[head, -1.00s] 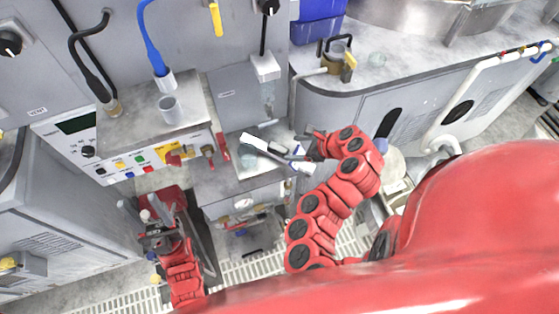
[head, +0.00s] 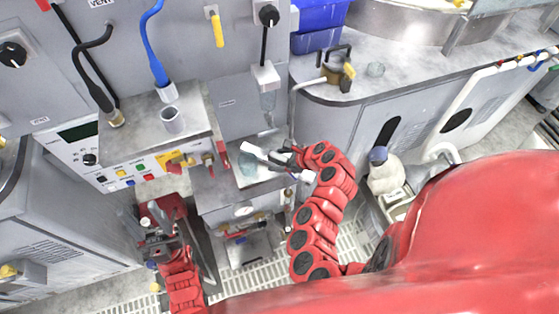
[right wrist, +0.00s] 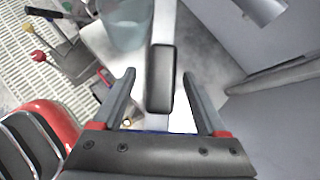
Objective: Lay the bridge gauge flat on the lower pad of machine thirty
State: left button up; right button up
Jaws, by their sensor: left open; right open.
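The bridge gauge appears to be the long pale bar (head: 258,151) at mid-picture, lying over a small shelf. In the right wrist view it runs up the picture with a black grip block (right wrist: 160,78). My right gripper (right wrist: 160,88) is open, one finger on each side of the bar, with gaps visible. In the head view the right gripper (head: 286,158) is at the middle of the bar and partly hides it. My left gripper (head: 154,238) is open and empty, low at the left. I cannot tell which surface is machine thirty's lower pad.
A clear beaker (right wrist: 125,25) stands close beside the bar. A grey bench with a control panel (head: 130,170) and a metal cup (head: 172,120) is at the left. A brass pot (head: 338,72) and blue bins (head: 318,25) are on the right counter.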

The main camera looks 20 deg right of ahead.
grip_shut()
dwell(0.3)
dwell(1.1)
